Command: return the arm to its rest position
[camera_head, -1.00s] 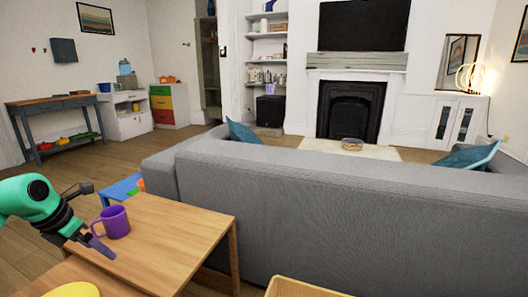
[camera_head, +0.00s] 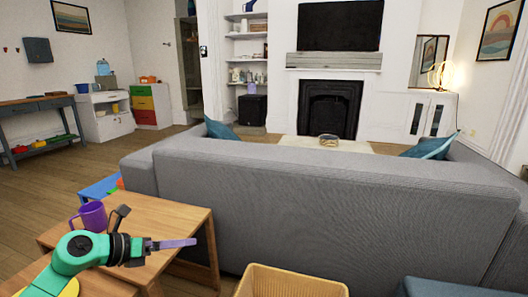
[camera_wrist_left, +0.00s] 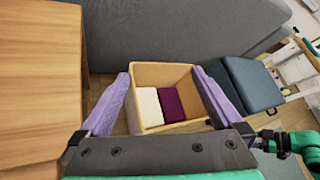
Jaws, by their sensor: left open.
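My left gripper (camera_head: 178,243) is open and empty. In the head view its purple fingers point right, over the right side of the wooden table and in front of the sofa. In the left wrist view the two fingers of the gripper (camera_wrist_left: 161,73) stand wide apart, with a wooden crate (camera_wrist_left: 190,126) below and between them. The crate holds a white and a dark purple folded thing. A purple mug (camera_head: 92,215) stands upright on the table, behind my left arm and apart from the fingers.
The wooden table (camera_head: 170,216) lies under my left arm. The crate (camera_head: 290,280) stands right of it, with a dark blue padded seat (camera_head: 440,288) farther right. The grey sofa (camera_head: 300,205) blocks the way ahead.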

